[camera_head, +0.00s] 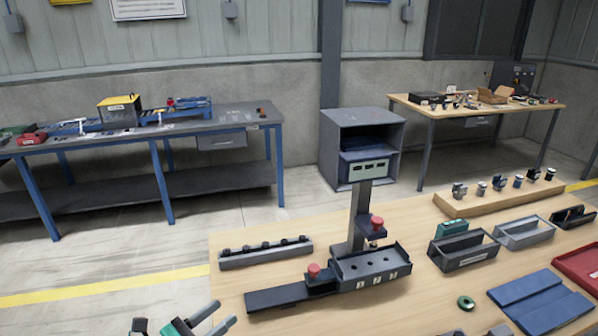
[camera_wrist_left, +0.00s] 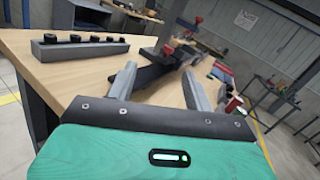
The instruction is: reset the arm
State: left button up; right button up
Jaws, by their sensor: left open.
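My left gripper (camera_head: 223,313) shows at the bottom edge of the head view, low and left, near the table's front left part. In the left wrist view my left gripper (camera_wrist_left: 161,80) has its two grey fingers spread apart with nothing between them. Its green housing fills the bottom of that view. Small grey pieces at the bottom edge of the head view, right of centre, may be my right gripper, but too little shows to tell.
A wooden table (camera_head: 228,258) holds a grey bar with several black knobs (camera_head: 265,252), a dark fixture with red knobs (camera_head: 370,268), bins (camera_head: 464,250), a blue tray (camera_head: 540,300) and a green ring (camera_head: 466,302). Benches stand behind.

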pick_arm(q)
jog(key=s+a+f+n+y, duration=0.3)
jog(key=a+n+y, duration=0.3)
jog(key=n, duration=0.8)
jog(key=s+a+f+n+y, duration=0.35)
jog(key=n+y, duration=0.55)
jog(key=n, duration=0.6)
jog(key=s+d+f+n+g+h, duration=0.15)
jog(key=s+f+n+g, duration=0.35)
jog(key=s, duration=0.5)
jog(key=s+d+f+n+g+h, duration=0.1)
jog(key=s+d+f+n+g, duration=0.15)
jog(key=s+n+g, duration=0.5)
notch_tip(320, 180, down, 31)
jog(key=s+m, duration=0.2)
jog(key=s+a+f, duration=0.1)
jog(key=s+f, duration=0.8)
jog(key=s+a+f, duration=0.2)
jog(key=s+f, duration=0.8)
jog(key=shift+a+f, duration=0.15)
jog(key=shift+a, duration=0.1)
pick_arm(e)
jog(key=shift+d, duration=0.1)
pick_arm(q)
jog(key=shift+y, duration=0.25)
pick_arm(e)
jog(key=shift+a, duration=0.2)
